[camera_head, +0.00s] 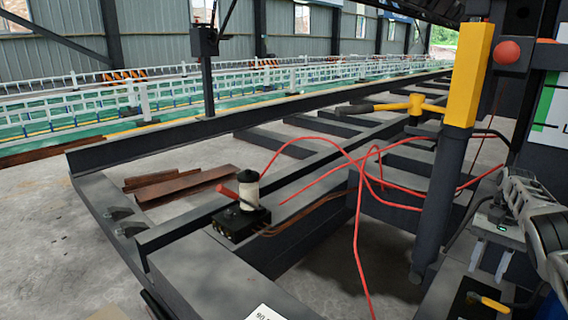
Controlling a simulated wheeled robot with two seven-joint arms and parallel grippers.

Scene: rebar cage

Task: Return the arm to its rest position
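My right gripper (490,260) is at the right edge of the camera_head view, with its grey arm coming in from the right. Its two fingers point down with a gap between them, and nothing shows in the gap. It hangs above a dark machine surface holding a small yellow-handled part (488,302), apart from it as far as I can tell. My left gripper and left arm are not in view.
Red cables (357,230) loop over the steel frame (190,225). A black block with a white cylinder (248,190) sits on it. A red ball knob (507,52) is above.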

